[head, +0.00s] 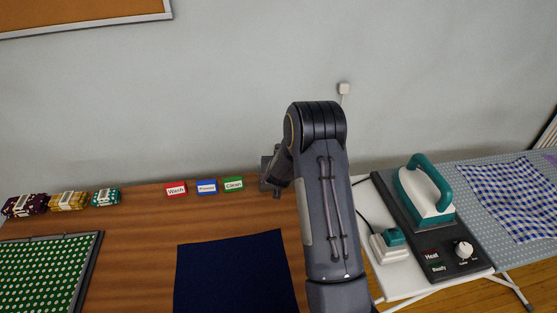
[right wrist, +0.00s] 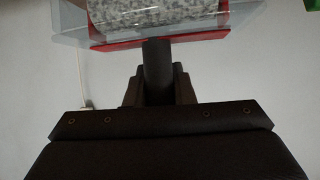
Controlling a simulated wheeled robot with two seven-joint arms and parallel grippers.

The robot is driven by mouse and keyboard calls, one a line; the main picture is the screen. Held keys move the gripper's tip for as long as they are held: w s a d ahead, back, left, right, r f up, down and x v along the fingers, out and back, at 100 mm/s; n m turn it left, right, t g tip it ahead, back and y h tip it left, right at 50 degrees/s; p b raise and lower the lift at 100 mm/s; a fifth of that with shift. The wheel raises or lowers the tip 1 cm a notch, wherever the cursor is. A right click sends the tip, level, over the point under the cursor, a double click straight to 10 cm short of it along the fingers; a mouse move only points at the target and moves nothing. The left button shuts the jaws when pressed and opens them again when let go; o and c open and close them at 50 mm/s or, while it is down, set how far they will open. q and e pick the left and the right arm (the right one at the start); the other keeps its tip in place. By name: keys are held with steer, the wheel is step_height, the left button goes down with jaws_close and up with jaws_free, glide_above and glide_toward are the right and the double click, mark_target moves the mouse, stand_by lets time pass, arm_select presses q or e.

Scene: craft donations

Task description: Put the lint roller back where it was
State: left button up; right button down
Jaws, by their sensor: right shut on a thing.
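The lint roller shows in the right wrist view, with a speckled grey roll (right wrist: 140,14), a clear cover, red edges (right wrist: 103,46) and a dark handle (right wrist: 157,62). My right gripper (right wrist: 158,88) is shut on the handle, and the roll sticks out beyond the fingers. In the head view my right arm reaches over the table towards the wall, and its wrist end shows left of the arm, by the table's back edge. The lint roller is not visible in the head view. My left gripper is in neither view.
The wooden table (head: 145,228) carries a navy cloth (head: 230,270), red (head: 175,188), blue (head: 206,187) and green (head: 233,184) cards, fabric bundles (head: 68,201) and a green dotted panel (head: 45,270).

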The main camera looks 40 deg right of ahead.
steer(key=shift+f, duration=0.15)
steer(key=c, duration=1.2)
jaws_free()
steer(key=shift+c, duration=0.2)
